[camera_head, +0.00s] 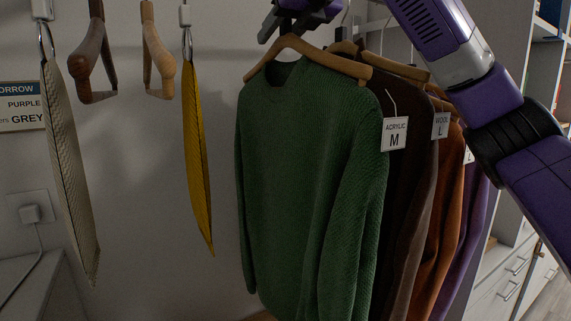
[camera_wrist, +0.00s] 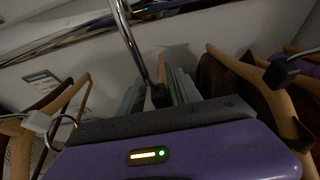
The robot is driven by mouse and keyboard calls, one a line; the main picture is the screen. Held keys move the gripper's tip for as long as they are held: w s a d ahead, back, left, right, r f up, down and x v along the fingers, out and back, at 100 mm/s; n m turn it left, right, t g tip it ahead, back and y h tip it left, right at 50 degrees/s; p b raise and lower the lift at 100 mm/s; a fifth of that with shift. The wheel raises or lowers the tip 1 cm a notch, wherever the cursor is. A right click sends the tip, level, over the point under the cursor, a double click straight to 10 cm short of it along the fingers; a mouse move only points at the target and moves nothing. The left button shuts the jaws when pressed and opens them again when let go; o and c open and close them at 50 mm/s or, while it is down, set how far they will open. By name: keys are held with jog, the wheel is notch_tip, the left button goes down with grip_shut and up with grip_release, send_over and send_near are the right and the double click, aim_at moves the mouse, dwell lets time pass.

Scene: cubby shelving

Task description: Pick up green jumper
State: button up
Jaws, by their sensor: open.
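The green jumper (camera_head: 305,180) hangs on a wooden hanger (camera_head: 300,45) at the front of a row of clothes in the head view. My gripper (camera_head: 284,22) is at the top of that view, by the top of this hanger, and is partly cut off. In the wrist view my gripper (camera_wrist: 158,92) is open, its two grey fingers apart. A chrome hook (camera_wrist: 130,40) with a dark base comes down between them, with part of a wooden hanger (camera_wrist: 162,66) behind. The jumper itself is not clear in the wrist view.
Brown, orange and purple garments hang close behind the jumper, with size tags (camera_head: 394,134). White shelving with drawers (camera_head: 500,285) stands at right.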

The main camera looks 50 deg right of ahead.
jog(key=shift+w, duration=0.15)
grip_shut()
dwell(1.4)
